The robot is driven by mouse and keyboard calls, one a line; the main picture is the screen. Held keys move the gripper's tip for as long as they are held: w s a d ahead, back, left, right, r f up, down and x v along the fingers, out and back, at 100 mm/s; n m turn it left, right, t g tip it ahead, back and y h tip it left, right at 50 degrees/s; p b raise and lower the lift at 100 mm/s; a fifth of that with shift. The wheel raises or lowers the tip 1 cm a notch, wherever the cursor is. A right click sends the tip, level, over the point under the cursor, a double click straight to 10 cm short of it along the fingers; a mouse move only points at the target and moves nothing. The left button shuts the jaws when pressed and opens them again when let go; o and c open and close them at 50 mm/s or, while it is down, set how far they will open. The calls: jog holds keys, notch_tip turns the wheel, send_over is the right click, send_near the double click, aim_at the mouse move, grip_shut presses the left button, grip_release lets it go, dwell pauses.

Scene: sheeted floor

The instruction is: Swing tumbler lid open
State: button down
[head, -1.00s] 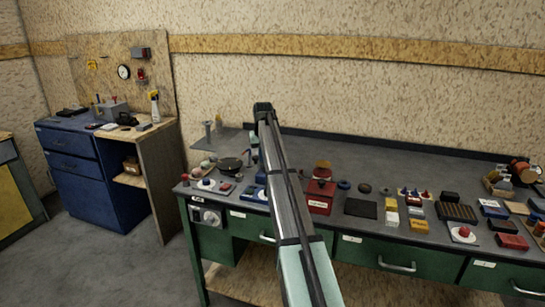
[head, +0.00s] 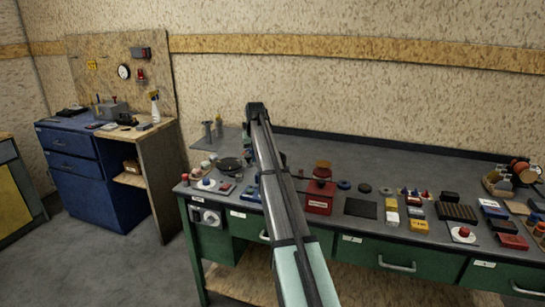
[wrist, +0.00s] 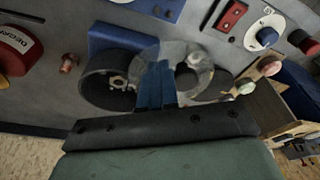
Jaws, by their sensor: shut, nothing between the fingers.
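The tumbler shows in the wrist view as a dark round drum (wrist: 105,88) with an open-looking mouth and a blue body (wrist: 125,38) beside it. A grey disc with a central hole, apparently the lid (wrist: 196,72), lies to the right of the drum. My gripper (wrist: 157,84) has its blue fingers together, overlapping the gap between drum and disc. They hold nothing; whether they touch the disc, I cannot tell. In the head view my arm hides my fingers and most of the tumbler.
A red box (head: 318,199) stands right of my arm on the grey bench. A dark round dish (head: 229,164) and a button on a white disc (head: 206,184) are to its left. Several small items crowd the right side; the bench's back strip is clearer.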

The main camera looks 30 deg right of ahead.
aim_at(246, 156)
jog(key=shift+w+a, duration=0.35)
jog(key=shift+a, duration=0.2)
jog(key=shift+w+a, duration=0.1)
jog(key=shift+w+a, duration=0.65)
jog(key=shift+a, duration=0.1)
jog(key=shift+w, duration=0.1)
jog(key=shift+w+a, duration=0.35)
jog(key=shift+w, duration=0.05)
jog(key=shift+s, duration=0.1)
